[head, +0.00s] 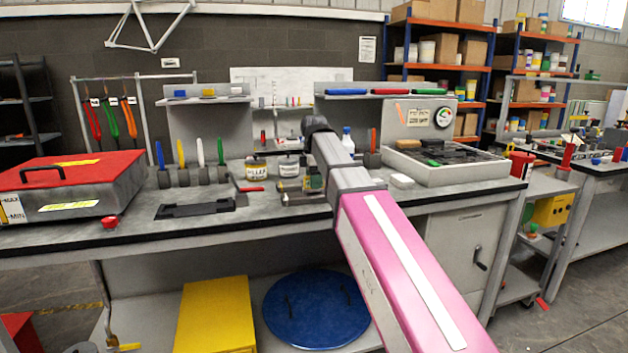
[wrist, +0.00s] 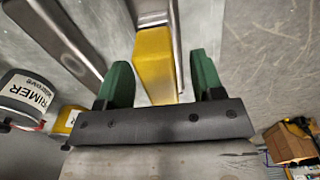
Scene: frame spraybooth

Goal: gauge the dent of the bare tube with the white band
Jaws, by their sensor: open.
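My gripper (wrist: 160,58) is open, its two green fingers on either side of a yellow block (wrist: 153,70) with bare metal along its right side. I see no clear grip on it. In the head view my gripper (head: 314,182) is low over the bench, partly hidden by my arm. I cannot make out a bare tube with a white band. Upright blue (head: 160,154), yellow (head: 181,153), white (head: 200,152) and green (head: 220,151) handles stand in dark blocks at the left. A grey metal bar (wrist: 62,38) lies left of the fingers.
A primer tin (wrist: 28,92) stands close left of my gripper. A filler tin (head: 256,168) is behind it on the bench. A red-lidded box (head: 75,172) fills the bench's left end, and a grey tray (head: 440,174) its right. A black flat holder (head: 195,209) lies in front.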

